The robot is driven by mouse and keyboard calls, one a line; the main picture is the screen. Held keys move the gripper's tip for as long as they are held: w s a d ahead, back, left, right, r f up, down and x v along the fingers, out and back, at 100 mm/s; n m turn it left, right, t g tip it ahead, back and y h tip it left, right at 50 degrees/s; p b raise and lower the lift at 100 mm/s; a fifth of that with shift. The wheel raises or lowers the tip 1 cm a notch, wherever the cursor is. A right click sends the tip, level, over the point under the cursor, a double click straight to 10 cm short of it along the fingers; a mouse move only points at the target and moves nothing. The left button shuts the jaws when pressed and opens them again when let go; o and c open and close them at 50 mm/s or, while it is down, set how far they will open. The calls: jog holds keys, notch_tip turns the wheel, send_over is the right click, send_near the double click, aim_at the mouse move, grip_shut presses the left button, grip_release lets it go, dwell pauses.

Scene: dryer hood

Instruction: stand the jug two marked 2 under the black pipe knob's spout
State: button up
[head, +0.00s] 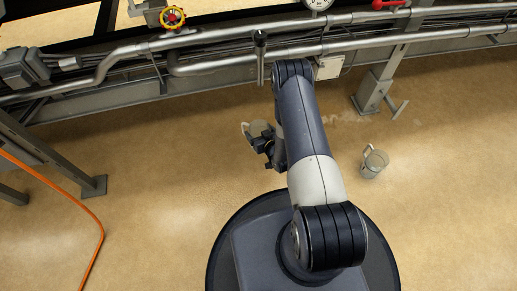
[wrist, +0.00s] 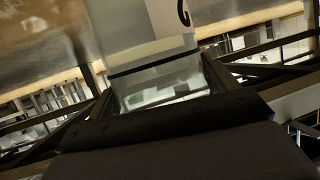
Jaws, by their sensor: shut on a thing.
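My gripper (head: 265,143) is shut on a clear jug (head: 257,128), left of my arm in the head view. In the wrist view the held jug (wrist: 150,60) stands between the two fingers (wrist: 160,85). It has a white label with part of a curved dark mark, too cut off to read. The black pipe knob (head: 260,37) tops a short vertical pipe, whose spout (head: 260,80) points down at the rail. The held jug is apart from the spout, nearer my base. Another clear jug (head: 374,164) stands on the floor at right; I cannot read its mark.
Grey pipes (head: 215,62) run across the back. An orange hose (head: 60,190) lies at left. A grey post (head: 370,92) stands at right. Open floor lies between.

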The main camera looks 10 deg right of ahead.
notch_tip(320, 180, down, 9)
jog(key=b, duration=0.4)
jog(key=shift+f, duration=0.15)
jog(key=o, duration=1)
jog(key=shift+c, duration=0.2)
